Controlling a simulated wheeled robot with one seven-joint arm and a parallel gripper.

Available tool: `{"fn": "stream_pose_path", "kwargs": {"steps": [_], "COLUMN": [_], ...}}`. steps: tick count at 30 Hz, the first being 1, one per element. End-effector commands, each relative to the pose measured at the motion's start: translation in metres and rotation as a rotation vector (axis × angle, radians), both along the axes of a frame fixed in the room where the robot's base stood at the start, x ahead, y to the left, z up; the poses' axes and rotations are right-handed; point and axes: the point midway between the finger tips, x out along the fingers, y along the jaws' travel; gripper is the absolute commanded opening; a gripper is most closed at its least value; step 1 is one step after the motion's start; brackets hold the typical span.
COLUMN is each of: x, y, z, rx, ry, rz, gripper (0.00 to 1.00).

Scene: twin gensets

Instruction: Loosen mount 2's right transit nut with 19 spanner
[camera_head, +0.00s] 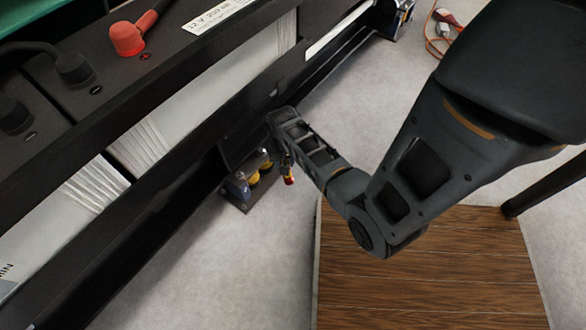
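A dark mount bracket (240,203) sits low beside the black frame rail, near the floor. On it are yellow parts (253,177) and a bluish rounded part (237,187); which is the right transit nut I cannot tell. My arm comes in from the upper right and bends back toward the rail, its end just right of and above the bracket. My gripper (287,164) is small and partly hidden there, so its fingers are unclear. A small red-and-yellow piece (289,179) shows at the arm's end. No spanner can be made out clearly.
A long black frame rail (170,190) with batteries and a red terminal cap (128,38) runs along the left. A wooden-topped surface (425,275) stands at lower right. An orange cable (436,45) lies at the top. Pale floor is open between.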

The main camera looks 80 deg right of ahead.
Motion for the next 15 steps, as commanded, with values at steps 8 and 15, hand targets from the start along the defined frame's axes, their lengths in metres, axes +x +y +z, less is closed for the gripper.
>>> {"fn": "stream_pose_path", "kwargs": {"steps": [8,15], "x": [0.021,0.029], "y": [-0.014,-0.019], "z": [0.001,0.003], "rx": [-0.012,-0.017], "ry": [-0.001,-0.001], "rz": [-0.239,-0.339], "gripper": [0.00,0.00]}}
